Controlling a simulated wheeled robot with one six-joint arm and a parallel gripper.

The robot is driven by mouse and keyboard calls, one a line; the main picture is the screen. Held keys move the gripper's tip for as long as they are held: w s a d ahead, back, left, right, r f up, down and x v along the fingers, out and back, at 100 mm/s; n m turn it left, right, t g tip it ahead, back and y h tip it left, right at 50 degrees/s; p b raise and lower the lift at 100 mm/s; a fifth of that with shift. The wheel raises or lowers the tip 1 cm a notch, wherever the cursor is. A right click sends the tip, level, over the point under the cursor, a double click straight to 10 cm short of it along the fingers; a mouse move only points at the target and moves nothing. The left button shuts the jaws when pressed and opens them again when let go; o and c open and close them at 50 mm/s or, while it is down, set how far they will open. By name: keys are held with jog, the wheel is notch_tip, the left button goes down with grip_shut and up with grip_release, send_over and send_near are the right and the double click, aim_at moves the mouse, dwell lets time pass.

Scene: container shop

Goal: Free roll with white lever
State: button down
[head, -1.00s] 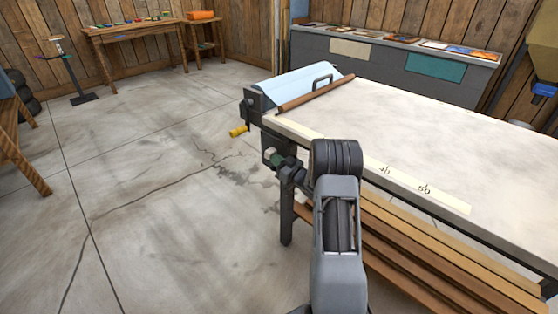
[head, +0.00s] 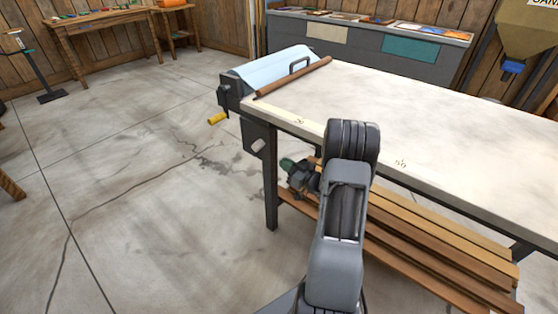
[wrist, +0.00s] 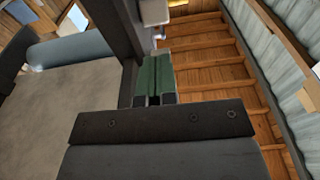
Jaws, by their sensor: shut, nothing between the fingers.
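A light blue roll (head: 275,68) lies across the far left end of the bench, with a brown bar and dark handle beside it. A whitish lever (head: 258,146) sticks out from a dark box under the bench's left end. My gripper (head: 288,164), with green fingertips, is right of and a little below the lever, apart from it, by the bench's near side. In the wrist view the green fingers (wrist: 155,78) are together and empty. A pale block (wrist: 155,12) beyond them may be the lever; I cannot tell. The roll (wrist: 75,48) shows at upper left there.
The pale bench top (head: 420,110) is bare, with number marks along its near edge. Brown boards (head: 420,245) lie on the shelf below. The concrete floor (head: 130,190) at left is clear.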

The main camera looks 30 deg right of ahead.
jog(key=shift+s, duration=0.2)
jog(key=m+t+y+b, duration=0.2)
jog(key=m+t+b, duration=0.15)
jog(key=m, duration=1.25)
send_near(256, 150)
jog(key=s+d+f, duration=0.3)
jog(key=s+f, duration=0.1)
jog(key=f, duration=0.1)
jog(key=shift+s+d+r+m+t, duration=0.15)
jog(key=shift+m+t, duration=0.15)
jog(key=shift+m, duration=0.2)
jog(key=shift+s+r+m+t, duration=0.15)
jog(key=shift+m+t, duration=0.1)
jog(key=shift+m, duration=0.25)
jog(key=shift+f, duration=0.1)
jog(key=b+x, duration=0.3)
jog(key=x, duration=1.1)
